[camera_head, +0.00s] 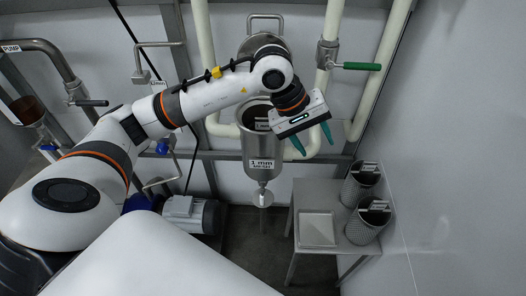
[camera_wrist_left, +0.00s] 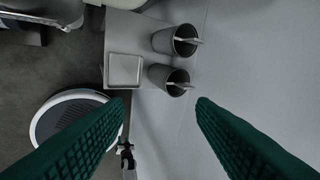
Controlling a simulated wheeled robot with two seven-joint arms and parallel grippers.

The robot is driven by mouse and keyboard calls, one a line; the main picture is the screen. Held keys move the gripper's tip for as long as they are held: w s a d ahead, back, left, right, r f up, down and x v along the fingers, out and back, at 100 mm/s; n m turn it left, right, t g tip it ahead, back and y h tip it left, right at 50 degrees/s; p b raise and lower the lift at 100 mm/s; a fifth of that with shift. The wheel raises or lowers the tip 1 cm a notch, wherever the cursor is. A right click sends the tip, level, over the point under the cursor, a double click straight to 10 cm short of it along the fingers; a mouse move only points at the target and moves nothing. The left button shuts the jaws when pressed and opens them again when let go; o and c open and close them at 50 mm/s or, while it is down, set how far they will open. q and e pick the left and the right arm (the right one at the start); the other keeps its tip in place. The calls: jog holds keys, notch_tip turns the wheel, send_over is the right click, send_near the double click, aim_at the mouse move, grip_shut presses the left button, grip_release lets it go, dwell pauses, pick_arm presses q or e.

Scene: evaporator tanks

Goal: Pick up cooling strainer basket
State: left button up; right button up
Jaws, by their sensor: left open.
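Two grey perforated strainer baskets stand on a small metal table at the right in the head view: a rear one (camera_head: 353,190) and a front one (camera_head: 362,233). Each has a pale labelled bar across its open top. A steel strainer vessel (camera_head: 262,147) marked "1 mm" stands at the centre, its mouth partly behind my left gripper (camera_head: 313,142). That gripper is open and empty, above and left of the table. In the left wrist view, both baskets (camera_wrist_left: 163,41) (camera_wrist_left: 158,77) lie beyond the open fingers (camera_wrist_left: 158,103), apart from them. My right gripper is not seen.
A square tray (camera_head: 318,229) lies on the table (camera_head: 301,192) left of the baskets. A smooth wall (camera_head: 450,150) stands close on their right. Cream pipes and a green-handled valve (camera_head: 361,66) are behind. A motor (camera_head: 190,214) is low at left.

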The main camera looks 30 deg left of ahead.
aim_at(263, 118)
pick_arm(q)
jog(key=w+a+r+m+t+y, duration=0.1)
jog(key=a+r+y, duration=0.1)
jog(key=a+y, duration=0.35)
jog(key=a+r+y, duration=0.2)
jog(key=a, duration=0.6)
jog(key=x, duration=0.6)
jog(key=shift+w+a+f, duration=0.15)
jog(key=shift+w+a, duration=0.1)
jog(key=shift+w, duration=0.05)
jog(key=shift+m, duration=0.3)
jog(key=p+x, duration=0.1)
jog(key=x, duration=0.4)
jog(key=shift+w+a+f, duration=0.1)
jog(key=shift+a+f, duration=0.1)
jog(key=shift+f, duration=0.1)
grip_shut()
